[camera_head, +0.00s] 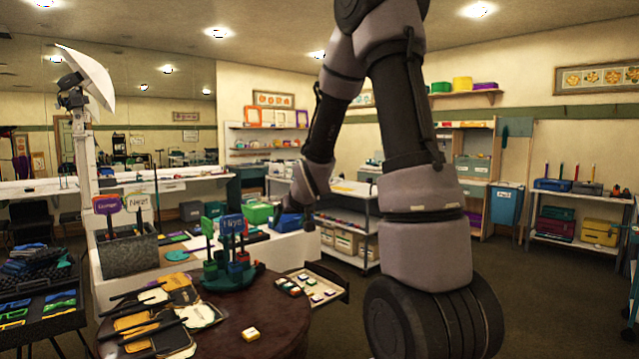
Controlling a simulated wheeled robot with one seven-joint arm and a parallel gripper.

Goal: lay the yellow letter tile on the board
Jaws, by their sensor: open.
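The yellow letter tile (250,334) lies on the round brown table (272,310), near its front. It looks pale on top with a yellow edge; its letter is too small to read. My arm arches up and back down, and my gripper (309,222) hangs beyond and above the board, well away from the yellow tile. My gripper is small and dark here; it is open, and I see nothing held in it.
A green stand (230,275) with coloured signs and cups stands on the table behind the tile. Yellow and black clapper-like props (150,315) crowd the table's left. A white counter (175,262) with bins is behind. The tabletop around the tile is clear.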

